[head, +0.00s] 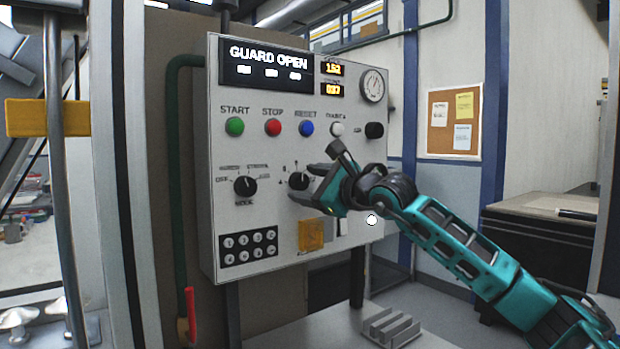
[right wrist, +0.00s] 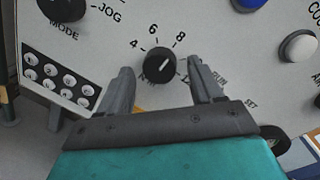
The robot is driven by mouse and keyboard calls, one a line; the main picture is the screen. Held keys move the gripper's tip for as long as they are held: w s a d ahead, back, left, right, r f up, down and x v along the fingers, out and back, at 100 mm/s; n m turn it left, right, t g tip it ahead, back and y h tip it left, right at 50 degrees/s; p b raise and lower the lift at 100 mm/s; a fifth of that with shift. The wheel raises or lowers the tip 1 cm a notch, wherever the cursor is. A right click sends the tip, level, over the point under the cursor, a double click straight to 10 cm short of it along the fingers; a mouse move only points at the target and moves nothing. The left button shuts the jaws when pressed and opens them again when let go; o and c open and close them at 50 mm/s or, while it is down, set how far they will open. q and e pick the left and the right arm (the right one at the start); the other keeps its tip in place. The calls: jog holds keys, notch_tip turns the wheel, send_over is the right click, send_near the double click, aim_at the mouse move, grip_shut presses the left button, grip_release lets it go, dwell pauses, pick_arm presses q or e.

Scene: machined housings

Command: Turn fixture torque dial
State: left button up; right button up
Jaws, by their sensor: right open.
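The torque dial (head: 298,181) is a round black knob with a white pointer line on the white control panel (head: 225,205), right of another black selector knob (head: 245,187). In the right wrist view the dial (right wrist: 160,66) has numbers such as 4, 6 and 8 around it, and its pointer tilts up and right. My right gripper (head: 306,184) is in front of the panel at the dial. In the right wrist view its open fingers (right wrist: 158,82) stand on either side of the dial's lower part, with gaps to the knob. I cannot tell whether they touch the panel. My left gripper is not in view.
Green, red and blue buttons (head: 272,127) sit above the dials, under a "GUARD OPEN" display (head: 268,66). A keypad (head: 249,246) and an amber cover (head: 311,235) are below. A grey ribbed block (head: 391,327) lies on the surface beneath the panel.

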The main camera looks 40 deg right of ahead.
jog(key=shift+c, duration=0.4)
jog(key=c, duration=1)
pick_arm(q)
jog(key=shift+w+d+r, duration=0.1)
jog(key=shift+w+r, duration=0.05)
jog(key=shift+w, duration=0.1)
pick_arm(e)
jog(key=shift+f, duration=0.1)
